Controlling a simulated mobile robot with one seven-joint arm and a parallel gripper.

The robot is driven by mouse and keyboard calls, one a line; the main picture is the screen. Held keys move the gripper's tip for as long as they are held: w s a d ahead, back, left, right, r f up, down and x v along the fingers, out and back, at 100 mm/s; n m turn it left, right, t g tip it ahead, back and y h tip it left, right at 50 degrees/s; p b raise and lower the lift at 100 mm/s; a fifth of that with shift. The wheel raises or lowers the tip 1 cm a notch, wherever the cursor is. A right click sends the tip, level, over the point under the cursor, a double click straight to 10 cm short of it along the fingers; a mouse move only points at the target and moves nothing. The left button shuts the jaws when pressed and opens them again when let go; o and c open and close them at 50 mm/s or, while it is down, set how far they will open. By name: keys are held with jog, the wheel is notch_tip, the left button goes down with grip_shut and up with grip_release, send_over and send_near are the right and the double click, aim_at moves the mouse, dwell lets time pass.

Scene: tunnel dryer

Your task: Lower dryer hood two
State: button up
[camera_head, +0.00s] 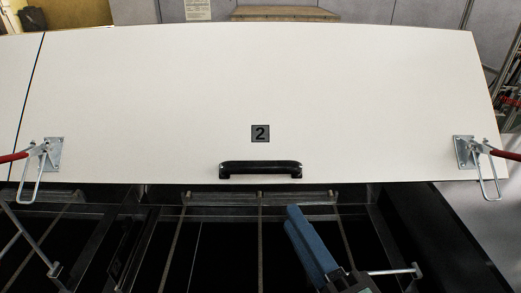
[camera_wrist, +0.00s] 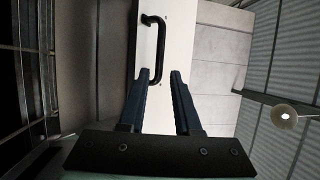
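Dryer hood two (camera_head: 360,90) is a wide white panel with a "2" plate (camera_head: 260,133), standing raised above a dark opening in the head view. Its black bar handle (camera_head: 260,168) is near the lower edge. The handle also shows in the wrist view (camera_wrist: 161,48), ahead of the fingertips. My gripper (camera_head: 293,218) has blue fingers, below and right of the handle in the head view, apart from it. In the wrist view the fingers of my gripper (camera_wrist: 160,74) are spread with nothing between them.
Metal toggle clamps with red grips sit at the hood's left (camera_head: 53,154) and right (camera_head: 466,152) lower corners. Another white panel (camera_head: 16,85) adjoins at the left. Metal bars cross the dark dryer bed (camera_head: 260,240) below. A lamp (camera_wrist: 284,113) shows at the right in the wrist view.

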aim_at(263, 171)
jog(key=p+x, duration=0.1)
jog(key=x, duration=0.2)
jog(key=p+x, duration=0.2)
jog(key=x, duration=0.2)
jog(key=p+x, duration=0.2)
jog(key=x, duration=0.2)
jog(key=shift+r, duration=0.3)
jog(key=shift+w+a+p, duration=0.3)
jog(key=shift+w, duration=0.4)
jog(key=shift+f, duration=0.1)
grip_shut()
